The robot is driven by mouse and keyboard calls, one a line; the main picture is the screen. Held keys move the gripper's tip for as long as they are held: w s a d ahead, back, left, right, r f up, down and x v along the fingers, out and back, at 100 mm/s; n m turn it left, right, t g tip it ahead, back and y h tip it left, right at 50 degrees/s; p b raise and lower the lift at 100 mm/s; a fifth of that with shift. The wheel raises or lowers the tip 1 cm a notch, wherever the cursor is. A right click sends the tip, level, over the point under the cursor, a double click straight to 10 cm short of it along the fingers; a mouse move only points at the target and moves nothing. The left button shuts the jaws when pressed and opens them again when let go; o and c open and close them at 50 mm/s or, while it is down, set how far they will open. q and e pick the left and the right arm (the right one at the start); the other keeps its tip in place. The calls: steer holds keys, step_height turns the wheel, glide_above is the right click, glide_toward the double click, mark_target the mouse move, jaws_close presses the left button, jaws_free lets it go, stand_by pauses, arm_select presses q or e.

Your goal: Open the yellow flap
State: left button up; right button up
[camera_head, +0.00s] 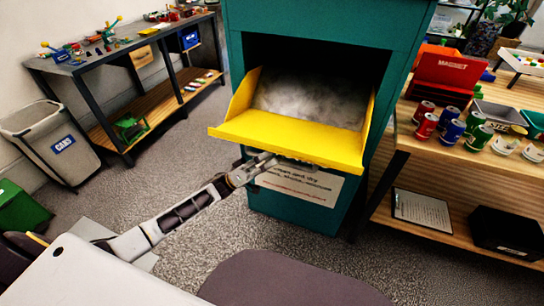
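The yellow flap (290,137) is on the front of the teal drop-off box (314,22). It is tilted out and down, with the dark opening behind it and a greyish lining inside. My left gripper (270,160) is just below the flap's front lip, near its middle. Its fingertips are partly hidden at the flap's edge, so I cannot tell whether they touch it or are open or shut. My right gripper is not in view.
A shelf with cans (451,134) and a red box (448,72) stands close on the right. A workbench (105,52) stands at back left. A grey bin (52,143) is at left. Carpet (190,140) between is clear.

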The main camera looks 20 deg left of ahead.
arm_select(q)
steer(key=v, duration=1.1)
steer(key=shift+a, duration=0.2)
steer(key=shift+s, duration=0.15)
steer(key=shift+f, duration=0.1)
